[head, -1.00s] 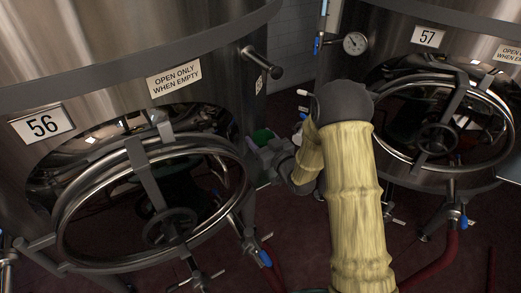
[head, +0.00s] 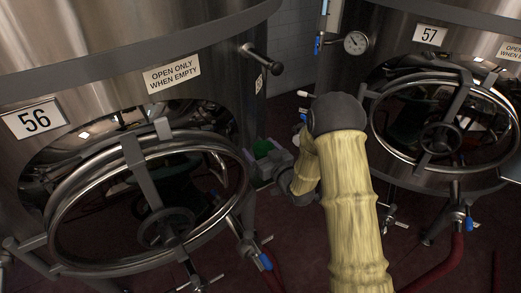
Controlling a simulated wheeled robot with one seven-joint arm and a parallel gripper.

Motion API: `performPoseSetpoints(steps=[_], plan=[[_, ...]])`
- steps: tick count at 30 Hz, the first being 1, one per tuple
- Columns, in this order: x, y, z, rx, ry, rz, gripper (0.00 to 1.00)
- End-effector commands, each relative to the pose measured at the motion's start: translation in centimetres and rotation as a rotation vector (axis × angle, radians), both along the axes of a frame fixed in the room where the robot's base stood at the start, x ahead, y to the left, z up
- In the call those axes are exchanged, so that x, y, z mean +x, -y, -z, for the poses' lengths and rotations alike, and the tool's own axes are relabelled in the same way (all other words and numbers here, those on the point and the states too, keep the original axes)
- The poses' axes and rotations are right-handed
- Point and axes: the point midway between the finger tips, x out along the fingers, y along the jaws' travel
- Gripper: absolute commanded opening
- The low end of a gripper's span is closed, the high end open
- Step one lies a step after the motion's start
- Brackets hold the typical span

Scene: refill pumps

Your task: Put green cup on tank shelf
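My gripper appears shut on the cup, as the two keep together, but the fingertips are small and dark. Most of the cup is hidden by the gripper and shadow. My padded yellow arm reaches in from the lower right and hides the floor behind it. I cannot make out a tank shelf clearly in this view.
Tank 56 (head: 100,75) fills the left, with a round hatch and a protruding handle (head: 262,60). Tank 57 (head: 400,32) stands at the right with a gauge (head: 356,42). A narrow gap lies between them. Blue-handled valves and red hoses (head: 440,270) sit low.

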Motion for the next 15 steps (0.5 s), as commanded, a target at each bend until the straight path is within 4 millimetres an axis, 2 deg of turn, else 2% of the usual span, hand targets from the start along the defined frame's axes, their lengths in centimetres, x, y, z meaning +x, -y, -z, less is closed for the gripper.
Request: performPoseSetpoints(steps=[9, 15], plan=[[0.0, 0.0, -0.6, 0.0, 0.0, 0.0, 0.79], [-2.4, 1.8, -0.2, 0.001, -0.003, 0.003, 0.79]])
